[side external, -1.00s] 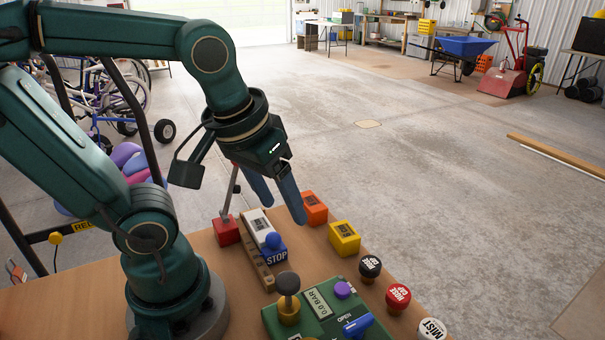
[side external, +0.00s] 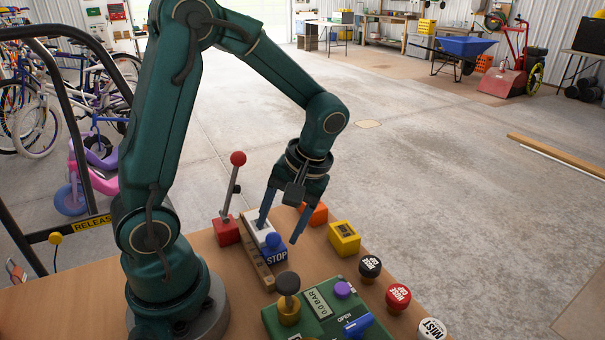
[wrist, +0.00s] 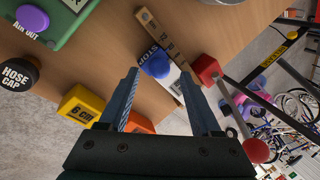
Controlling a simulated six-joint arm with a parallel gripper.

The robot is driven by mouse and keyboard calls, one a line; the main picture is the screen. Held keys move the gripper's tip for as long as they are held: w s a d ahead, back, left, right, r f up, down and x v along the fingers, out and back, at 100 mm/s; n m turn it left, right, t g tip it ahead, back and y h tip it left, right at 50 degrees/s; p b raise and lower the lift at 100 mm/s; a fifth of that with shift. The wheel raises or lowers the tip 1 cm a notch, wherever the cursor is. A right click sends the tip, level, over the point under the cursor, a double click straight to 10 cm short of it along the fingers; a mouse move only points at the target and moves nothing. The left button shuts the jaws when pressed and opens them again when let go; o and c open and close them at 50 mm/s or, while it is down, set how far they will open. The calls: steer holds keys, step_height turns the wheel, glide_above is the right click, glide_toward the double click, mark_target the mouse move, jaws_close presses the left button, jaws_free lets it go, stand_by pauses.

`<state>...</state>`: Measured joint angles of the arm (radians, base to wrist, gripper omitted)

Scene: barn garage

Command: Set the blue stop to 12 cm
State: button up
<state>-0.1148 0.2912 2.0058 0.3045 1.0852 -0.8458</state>
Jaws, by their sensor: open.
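The blue stop (side external: 274,254), marked STOP with a round blue knob on top, sits beside a wooden ruler strip (side external: 256,264). In the wrist view the blue knob (wrist: 155,65) shows beyond the fingertips, and the ruler (wrist: 160,38) carries printed numbers. A white block (side external: 257,224) lies directly behind the stop along the ruler. My gripper (side external: 276,232) is open and points down above the white block and the stop. In the wrist view my gripper (wrist: 162,76) has the blue knob between its fingertips' lines, with nothing held. The exact reading at the stop is too small to tell.
A red-knobbed lever on a red base (side external: 227,231) stands left of the ruler. An orange block (side external: 315,212) and a yellow block (side external: 344,238), marked 6 cm in the wrist view, are to the right. A green panel (side external: 315,313) and several round caps sit in front.

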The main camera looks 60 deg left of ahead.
mark_target(274, 247)
steer(key=shift+x, duration=1.25)
jaws_close()
steer(key=shift+r, duration=0.1)
stand_by(0.4)
